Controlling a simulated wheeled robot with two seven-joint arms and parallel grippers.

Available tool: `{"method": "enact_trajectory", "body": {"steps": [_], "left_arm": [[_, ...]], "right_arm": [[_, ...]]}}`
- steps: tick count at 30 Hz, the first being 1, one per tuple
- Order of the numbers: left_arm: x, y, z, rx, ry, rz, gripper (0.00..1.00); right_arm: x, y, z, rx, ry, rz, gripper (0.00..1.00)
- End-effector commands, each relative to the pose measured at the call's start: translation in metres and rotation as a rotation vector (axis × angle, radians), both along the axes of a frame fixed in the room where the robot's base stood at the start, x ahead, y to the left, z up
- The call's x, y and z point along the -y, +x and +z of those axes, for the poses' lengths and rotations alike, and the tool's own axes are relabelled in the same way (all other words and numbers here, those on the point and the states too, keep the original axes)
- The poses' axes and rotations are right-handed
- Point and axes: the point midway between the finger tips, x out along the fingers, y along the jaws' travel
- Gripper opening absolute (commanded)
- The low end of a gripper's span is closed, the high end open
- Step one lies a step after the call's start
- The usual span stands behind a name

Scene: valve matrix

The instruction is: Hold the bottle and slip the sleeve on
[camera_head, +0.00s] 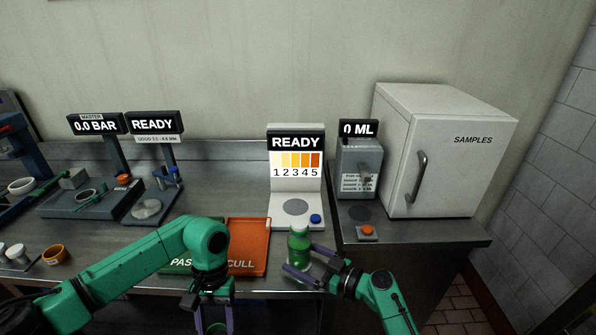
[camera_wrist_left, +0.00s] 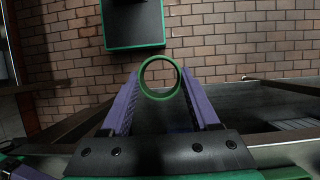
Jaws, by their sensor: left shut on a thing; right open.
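In the head view the sleeve (camera_head: 215,328) is partly cut off at the bottom.
The orange CULL tray (camera_head: 252,240) and green PASS tray (camera_head: 178,265) lie left of the bottle. The READY colour-chart stand (camera_head: 296,185) is behind it. A dispenser (camera_head: 360,168) and the SAMPLES cabinet (camera_head: 440,150) stand at right. Small cups (camera_head: 53,253) sit far left.

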Motion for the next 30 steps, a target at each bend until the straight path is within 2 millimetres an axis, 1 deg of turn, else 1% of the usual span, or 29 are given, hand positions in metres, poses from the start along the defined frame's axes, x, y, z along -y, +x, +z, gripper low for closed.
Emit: {"method": "enact_trajectory", "body": {"steps": [1,8,9,11,12,13,25,28,30], "left_arm": [[0.0,0.0,-0.002,0.001,0.0,0.0,0.11],[0.0,0.0,-0.001,0.0,0.0,0.0,0.11],[0.0,0.0,-0.001,0.0,0.0,0.0,0.11],[0.0,0.0,-0.001,0.0,0.0,0.0,0.11],[0.0,0.0,-0.001,0.0,0.0,0.0,0.11],[0.0,0.0,-0.001,0.0,0.0,0.0,0.11],[0.001,0.002,0.0,0.001,-0.001,0.013,0.11],[0.007,0.014,0.003,0.001,-0.002,0.098,0.11],[0.014,0.029,0.007,0.001,-0.003,0.218,0.11]], "right_arm": [[-0.002,0.001,-0.001,0.0,0.0,0.0,1.0],[-0.002,0.001,0.001,-0.001,-0.001,0.0,1.0],[-0.002,0.001,0.001,-0.001,-0.001,0.0,0.85],[-0.002,0.001,0.0,-0.001,-0.001,0.0,0.62],[-0.002,0.001,0.0,-0.001,-0.001,0.0,0.46],[-0.002,0.001,0.0,-0.001,0.0,0.0,0.42],[-0.002,0.001,-0.001,-0.003,-0.002,0.0,0.42],[-0.002,0.001,-0.001,-0.003,-0.003,0.0,0.42],[-0.002,0.001,-0.001,-0.003,-0.003,0.0,0.42]]}}
